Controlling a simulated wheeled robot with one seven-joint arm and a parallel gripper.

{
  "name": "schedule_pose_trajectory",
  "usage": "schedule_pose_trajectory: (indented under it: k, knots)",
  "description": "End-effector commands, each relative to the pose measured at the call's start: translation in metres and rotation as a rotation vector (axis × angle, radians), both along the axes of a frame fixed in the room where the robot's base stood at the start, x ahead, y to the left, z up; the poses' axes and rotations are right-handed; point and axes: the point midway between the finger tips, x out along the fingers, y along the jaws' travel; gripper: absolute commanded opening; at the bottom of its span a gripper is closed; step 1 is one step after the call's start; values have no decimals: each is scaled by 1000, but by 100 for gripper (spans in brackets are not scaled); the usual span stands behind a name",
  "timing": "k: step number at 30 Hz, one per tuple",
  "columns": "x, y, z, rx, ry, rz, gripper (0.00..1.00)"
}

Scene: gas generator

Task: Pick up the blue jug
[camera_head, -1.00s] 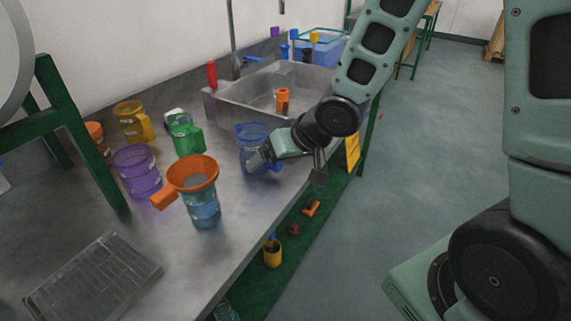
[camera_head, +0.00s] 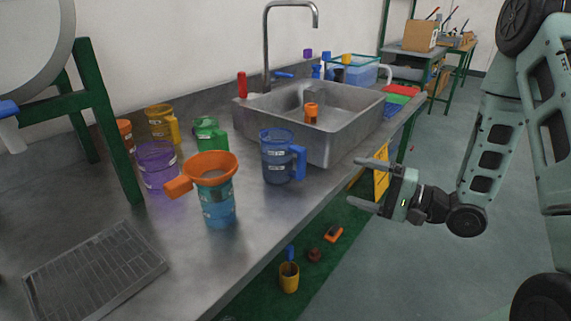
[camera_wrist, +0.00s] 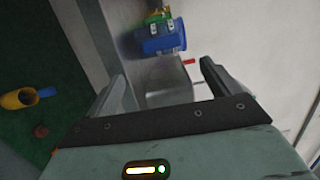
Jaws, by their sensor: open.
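The blue jug (camera_head: 277,158) stands upright on the metal counter, in front of the sink, with its handle toward the right. My gripper (camera_head: 362,182) is open and empty to the right of the jug, past the counter's front edge, with a clear gap between them. Its fingers point left, toward the jug's side. In the wrist view the blue jug (camera_wrist: 162,38) lies ahead, beyond the open fingers (camera_wrist: 165,85).
The sink (camera_head: 340,130) is behind the jug. An orange funnel (camera_head: 210,167) sits on a blue-tinted vessel (camera_head: 218,208) to its left. Green (camera_head: 207,134), purple (camera_head: 156,165) and yellow (camera_head: 160,122) jugs stand farther left. A yellow cup (camera_head: 289,278) is below the counter.

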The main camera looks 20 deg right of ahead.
Motion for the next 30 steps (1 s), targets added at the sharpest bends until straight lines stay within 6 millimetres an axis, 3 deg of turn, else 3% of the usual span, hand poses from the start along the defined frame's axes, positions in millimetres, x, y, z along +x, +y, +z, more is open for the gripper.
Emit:
schedule_pose_trajectory:
  k: [12,20,30]
  knots:
    - [58,62,1,-4,-3,4,88]
    - [72,75,1,-4,-2,2,88]
    - [103,106,2,-3,-1,2,88]
